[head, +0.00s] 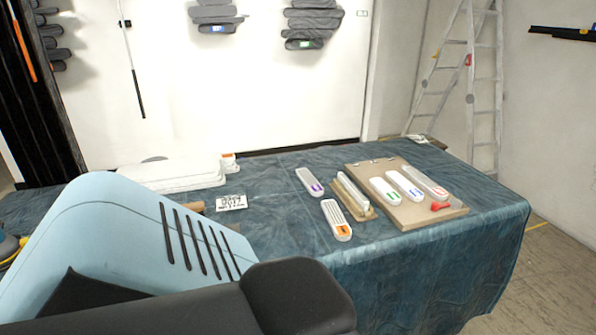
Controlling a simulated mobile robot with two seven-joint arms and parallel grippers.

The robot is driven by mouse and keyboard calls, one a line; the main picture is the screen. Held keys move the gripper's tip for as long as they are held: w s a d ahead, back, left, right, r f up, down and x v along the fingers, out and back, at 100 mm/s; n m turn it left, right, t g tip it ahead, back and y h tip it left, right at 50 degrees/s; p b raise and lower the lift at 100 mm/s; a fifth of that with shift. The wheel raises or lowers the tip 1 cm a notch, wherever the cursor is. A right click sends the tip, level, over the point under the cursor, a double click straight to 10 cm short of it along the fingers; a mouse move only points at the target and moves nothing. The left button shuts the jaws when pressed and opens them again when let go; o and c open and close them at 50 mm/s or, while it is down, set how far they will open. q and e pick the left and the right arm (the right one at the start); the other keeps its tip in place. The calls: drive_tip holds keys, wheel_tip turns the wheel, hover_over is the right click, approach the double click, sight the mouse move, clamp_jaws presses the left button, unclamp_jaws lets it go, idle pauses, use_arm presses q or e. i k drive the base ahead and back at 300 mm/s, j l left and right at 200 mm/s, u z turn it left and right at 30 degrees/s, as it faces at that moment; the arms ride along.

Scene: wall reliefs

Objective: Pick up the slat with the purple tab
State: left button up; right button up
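The slat with the purple tab (308,180) lies on the blue cloth-covered table near its middle. It is white and short, with the purple tab at its near end. It lies apart from the slat with the orange tab (335,218), which is nearer to me and slightly right. Nothing covers the purple-tab slat. Neither of my grippers shows in the head view. Only a light blue and black part, which looks like my own arm, fills the lower left.
A wooden holder with white slats (352,192) stands just right of the purple-tab slat. A board (418,212) further right bears slats with green, blue and red tabs. White stacked pieces (170,175) and a printed card (231,202) lie left. A ladder (484,85) stands behind.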

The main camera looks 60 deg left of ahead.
sight(315, 189)
drive_tip(key=u, duration=1.45)
drive_tip(key=i+j+u, duration=0.2)
drive_tip(key=i+j, duration=0.15)
drive_tip(key=i, duration=0.3)
